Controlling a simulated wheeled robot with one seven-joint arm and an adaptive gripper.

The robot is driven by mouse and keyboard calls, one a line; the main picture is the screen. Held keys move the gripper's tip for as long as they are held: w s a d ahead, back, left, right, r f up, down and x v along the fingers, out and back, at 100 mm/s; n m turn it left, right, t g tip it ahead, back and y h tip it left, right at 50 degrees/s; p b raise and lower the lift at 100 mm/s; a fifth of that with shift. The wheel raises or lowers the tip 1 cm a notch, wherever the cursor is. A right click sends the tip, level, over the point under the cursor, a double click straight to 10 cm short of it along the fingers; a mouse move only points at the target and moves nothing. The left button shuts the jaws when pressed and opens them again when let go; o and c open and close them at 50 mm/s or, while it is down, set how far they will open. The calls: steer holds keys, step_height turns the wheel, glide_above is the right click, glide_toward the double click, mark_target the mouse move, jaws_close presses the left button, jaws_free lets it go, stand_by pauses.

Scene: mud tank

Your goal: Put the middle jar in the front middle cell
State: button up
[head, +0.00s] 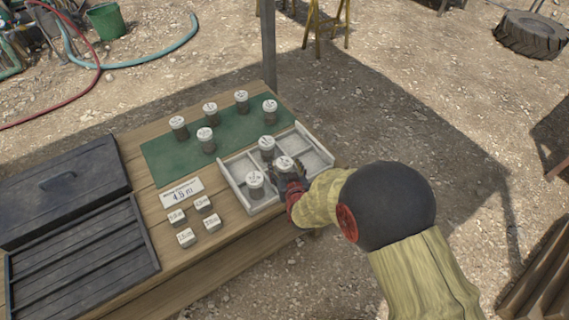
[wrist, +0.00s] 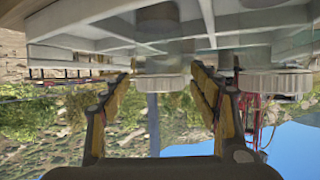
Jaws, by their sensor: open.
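The pale tray (head: 322,165) is divided into cells at the table's right edge. A grey jar with a white marked lid (head: 285,162) stands upright in its front middle cell. My gripper (head: 291,178) is at this jar, on its near side. In the wrist view, upside down, the fingers (wrist: 163,92) are spread on either side of the jar's lid (wrist: 162,82); the jar's base is hidden by the tray wall (wrist: 100,50). Other jars stand in the front left cell (head: 255,180) and back middle cell (head: 267,144).
Several similar jars (head: 205,137) stand on the green mat (head: 165,157) behind the tray, with a bare gap in the middle of their front row. Small labelled blocks (head: 186,237), a written card (head: 181,193) and a dark slatted case (head: 80,250) lie left. The right tray cells look empty.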

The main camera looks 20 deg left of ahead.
steer(key=p+v, duration=0.2)
steer(key=v, duration=0.8)
steer(key=shift+s, duration=0.3)
steer(key=shift+d+r, duration=0.15)
steer(key=w+d+r+m+g+h, duration=0.1)
steer(key=w+d+r, duration=0.15)
steer(key=r, duration=0.25)
steer(key=w+d+r+m, duration=0.1)
steer(key=d+r, duration=0.3)
steer(key=r, duration=0.1)
steer(key=s+d+r+m+g+h, duration=0.15)
steer(key=s+d+r, duration=0.35)
steer(key=d+r, duration=0.55)
steer(key=s+d+r+m+g+h, duration=0.1)
steer(key=s+d+r+g, duration=0.1)
steer(key=s+d, duration=0.5)
steer(key=s+d+r+m+g+h, duration=0.1)
steer(key=s+d+r+g+h, duration=0.1)
steer(key=s+d+r, duration=0.2)
steer(key=s+d, duration=0.3)
steer(key=s, duration=0.5)
steer(key=shift+d, duration=0.4)
